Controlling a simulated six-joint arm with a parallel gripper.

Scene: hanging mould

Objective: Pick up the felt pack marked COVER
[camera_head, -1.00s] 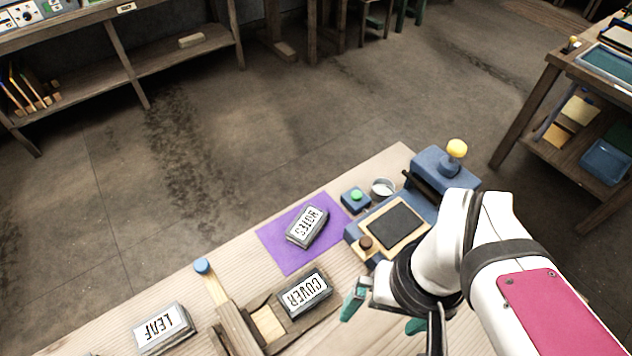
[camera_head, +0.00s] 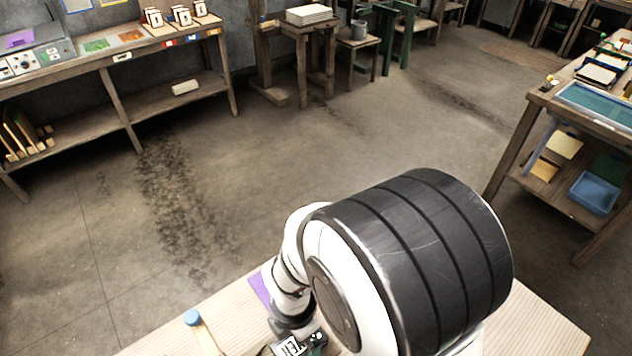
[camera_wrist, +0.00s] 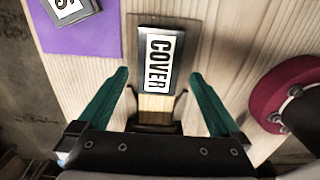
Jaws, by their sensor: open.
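The felt pack marked COVER (camera_wrist: 158,62) is a dark grey block with a white label. In the wrist view it lies ahead of my gripper (camera_wrist: 160,82), roughly centred between the two green fingers. The fingers are apart and do not appear to touch it. Its near end lies over a wooden holder (camera_wrist: 153,116). In the head view only part of the COVER pack (camera_head: 292,346) shows at the bottom edge, and my arm hides most of the gripper.
A purple mat (camera_wrist: 75,40) with another labelled pack (camera_wrist: 72,8) lies left of the COVER pack. A wooden lever with a blue knob (camera_head: 192,317) stands on the bench. A dark red round object (camera_wrist: 290,100) is at the right in the wrist view.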

